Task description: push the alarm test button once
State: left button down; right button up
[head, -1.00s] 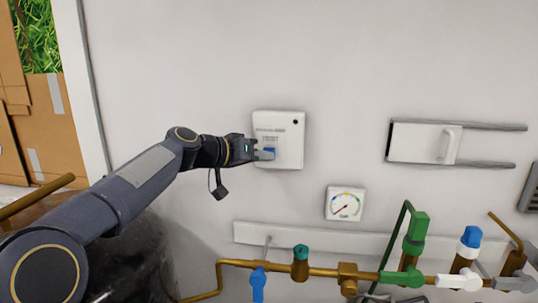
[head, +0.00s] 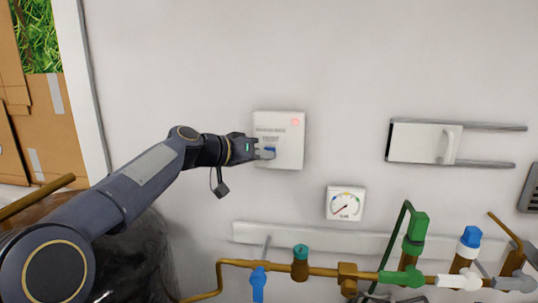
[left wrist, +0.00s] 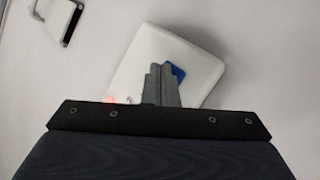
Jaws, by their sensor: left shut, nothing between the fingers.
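The white alarm box (head: 290,153) is mounted on the wall in the middle of the head view, with printed lettering on its face. Its blue test button (head: 270,151) is partly hidden by my left fingertips. A small lamp (head: 295,122) at the box's upper right glows red. My left gripper (head: 265,154) is shut and empty, with its tips at the button; I cannot tell whether they touch it. In the left wrist view the shut fingers (left wrist: 161,86) stand in front of the box (left wrist: 205,65), beside the blue button (left wrist: 178,72). My right gripper is not in view.
A white sliding panel with a handle (head: 425,143) sits on rails to the right. A round-dial gauge (head: 345,203) is below the box. Brass pipes (head: 325,272) with coloured valves run along the bottom.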

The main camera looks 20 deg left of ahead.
pick_arm(q)
jog(key=shift+s, duration=0.1)
jog(key=shift+s+d+b, duration=0.2)
jog(key=shift+s+b, duration=0.3)
jog(key=shift+s, duration=0.2)
jog(key=s+b, duration=0.1)
jog(key=s, duration=0.1)
jog(key=s+d+b, duration=0.1)
jog(key=s, duration=0.2)
jog(key=shift+d, duration=0.15)
dwell(0.7)
